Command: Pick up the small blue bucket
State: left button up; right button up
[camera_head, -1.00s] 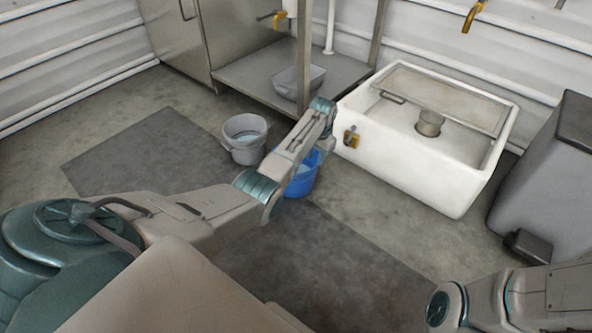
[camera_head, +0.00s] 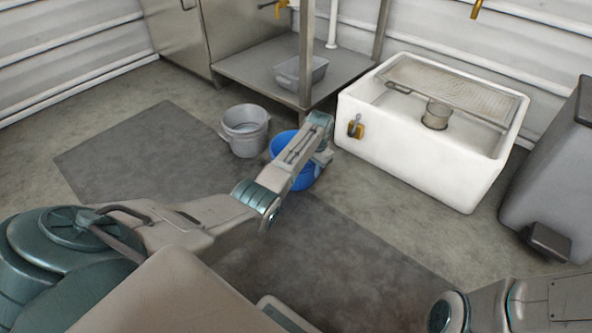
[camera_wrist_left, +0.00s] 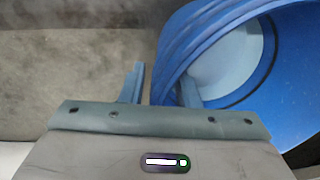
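The small blue bucket (camera_head: 281,145) stands upright on the floor, partly hidden behind my left forearm and wrist. In the left wrist view the bucket (camera_wrist_left: 290,75) fills the right side, with a pale blue inside. My left gripper (camera_wrist_left: 160,80) is at the bucket's rim with its two fingers apart. One finger is outside the bucket wall and the other overlaps the rim, so the wall appears to lie between them. I cannot tell whether either finger touches it. In the head view the left gripper (camera_head: 322,160) is small beside the bucket. My right gripper is out of view.
A grey bucket (camera_head: 245,148) stands just left of the blue one. A white sink (camera_head: 420,165) with a brass tap is to the right, and a grey bin (camera_head: 550,185) beyond it. A steel shelf (camera_head: 255,75) holds a grey tub behind.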

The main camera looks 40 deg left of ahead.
pick_arm(q)
jog(key=shift+f, duration=0.1)
grip_shut()
dwell(1.2)
